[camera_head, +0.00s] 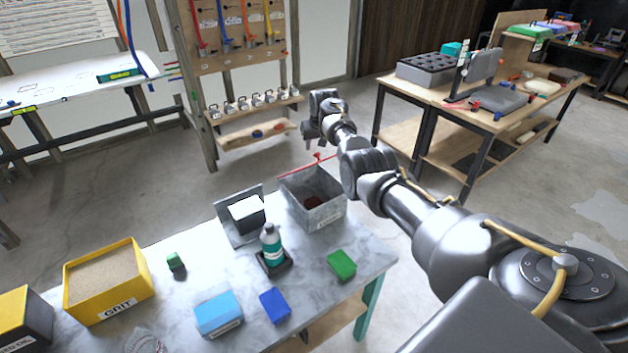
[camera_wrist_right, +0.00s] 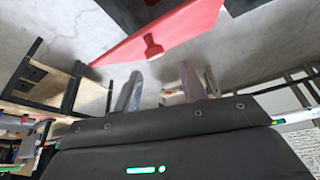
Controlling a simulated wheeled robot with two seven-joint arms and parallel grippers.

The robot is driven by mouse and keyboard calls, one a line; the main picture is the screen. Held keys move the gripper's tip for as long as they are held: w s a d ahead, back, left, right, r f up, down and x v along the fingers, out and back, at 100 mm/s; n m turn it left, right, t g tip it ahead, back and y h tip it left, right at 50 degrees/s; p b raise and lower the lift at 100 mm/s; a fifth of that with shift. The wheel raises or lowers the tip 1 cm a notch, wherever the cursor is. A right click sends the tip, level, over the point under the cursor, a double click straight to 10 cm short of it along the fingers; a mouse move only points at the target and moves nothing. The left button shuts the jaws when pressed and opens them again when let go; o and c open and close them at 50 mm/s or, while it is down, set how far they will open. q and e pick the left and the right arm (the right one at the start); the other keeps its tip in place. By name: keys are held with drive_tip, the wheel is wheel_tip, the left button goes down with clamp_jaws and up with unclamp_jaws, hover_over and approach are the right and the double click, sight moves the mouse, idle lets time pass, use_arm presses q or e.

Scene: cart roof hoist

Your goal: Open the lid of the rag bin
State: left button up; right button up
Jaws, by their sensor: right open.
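The rag bin (camera_head: 322,213) is a grey metal box at the back right of the marble-topped table. Its mouth is uncovered, and something dark red lies inside. Its red lid (camera_head: 305,166) stands raised at the far rim, seen nearly edge-on, with a small red tab (camera_head: 318,156). In the right wrist view the lid (camera_wrist_right: 190,30) is a broad red panel, and its tab (camera_wrist_right: 153,46) lies ahead of the fingers. My right gripper (camera_head: 309,143) is open and empty just beyond the lid; its spread fingers (camera_wrist_right: 160,88) show in the wrist view. My left gripper is out of view.
A teal bottle (camera_head: 271,246) in a dark holder and a tilted grey stand with a white block (camera_head: 246,208) are left of the bin. A green block (camera_head: 341,264), blue blocks and a yellow grit box (camera_head: 108,279) share the table. Clear floor lies beyond.

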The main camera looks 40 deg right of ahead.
wheel_tip(320, 180, up, 4)
drive_tip(key=shift+f+p, duration=0.25)
drive_tip(key=shift+p, duration=0.85)
drive_tip(key=shift+r, duration=1.1)
